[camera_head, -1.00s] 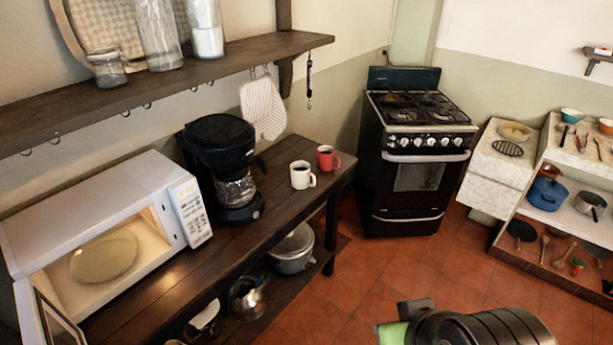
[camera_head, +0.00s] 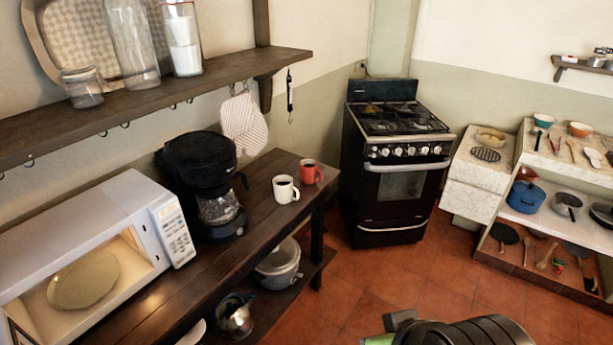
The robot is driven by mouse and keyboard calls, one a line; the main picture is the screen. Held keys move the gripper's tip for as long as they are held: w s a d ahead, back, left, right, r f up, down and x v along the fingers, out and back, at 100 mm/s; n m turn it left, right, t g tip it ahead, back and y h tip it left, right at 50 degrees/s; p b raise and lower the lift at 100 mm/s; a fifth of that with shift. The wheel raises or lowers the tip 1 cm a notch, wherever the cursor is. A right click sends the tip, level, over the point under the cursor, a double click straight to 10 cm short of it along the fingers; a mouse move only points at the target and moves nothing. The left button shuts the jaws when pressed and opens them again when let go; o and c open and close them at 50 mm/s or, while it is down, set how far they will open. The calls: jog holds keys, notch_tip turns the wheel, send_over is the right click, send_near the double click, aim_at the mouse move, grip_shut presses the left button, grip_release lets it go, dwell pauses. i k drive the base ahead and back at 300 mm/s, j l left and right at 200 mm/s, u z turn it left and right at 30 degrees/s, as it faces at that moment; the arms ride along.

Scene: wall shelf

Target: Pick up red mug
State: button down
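The red mug (camera_head: 310,172) stands upright near the far right end of the dark wooden table (camera_head: 150,290). It holds a dark liquid, and its handle points to the right. A white mug (camera_head: 285,189) stands just in front of it and to its left, also with dark liquid. Part of my arm shows at the bottom right, well away from the mugs. My gripper's fingers cannot be made out.
A black coffee maker (camera_head: 205,185) and an open white microwave (camera_head: 110,215) stand left of the mugs. A wall shelf (camera_head: 150,95) with glass jars hangs above. A black stove (camera_head: 395,170) stands beyond the table's end. The tiled floor (camera_head: 370,285) between is largely clear.

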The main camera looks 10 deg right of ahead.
aim_at(312, 173)
jog(key=i+l+u, duration=0.7)
jog(key=l+u, duration=0.2)
jog(key=i+l+u, duration=0.25)
jog(key=l, duration=0.15)
jog(key=l+u, duration=0.6)
jog(key=l, duration=0.25)
jog(key=l+u, duration=0.3)
jog(key=l, duration=0.15)
jog(key=i, duration=0.05)
